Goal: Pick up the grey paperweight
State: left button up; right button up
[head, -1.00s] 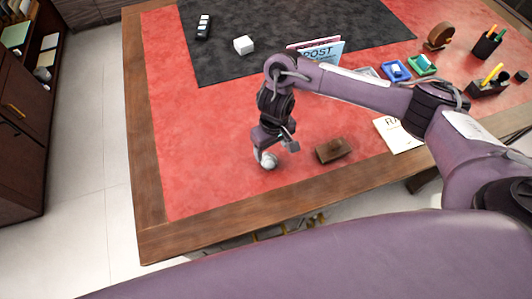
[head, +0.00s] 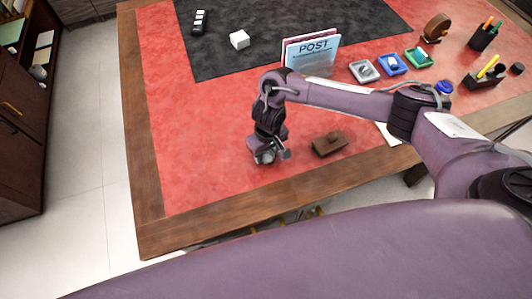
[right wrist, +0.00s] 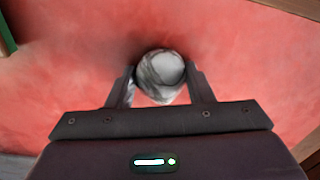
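The grey paperweight is a round, marbled grey-white ball (right wrist: 160,74) on the red desk top, clearest in the right wrist view. My right gripper (right wrist: 162,76) is lowered over it, with one finger on each side of the ball. The fingers stand wide, with slim gaps at most beside the ball; firm contact cannot be made out. In the head view my right gripper (head: 266,157) points down at the desk and largely hides the ball. My left gripper is not in view.
A brown wooden block with a knob (head: 329,144) lies close right of the gripper. A POST letter holder (head: 312,55), small coloured trays (head: 392,64) and pen holders (head: 484,38) stand farther back. The red surface (head: 200,160) left of the gripper is clear.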

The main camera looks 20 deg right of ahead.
jog(key=c, duration=0.4)
jog(key=shift+o, duration=0.2)
jog(key=shift+r, duration=0.1)
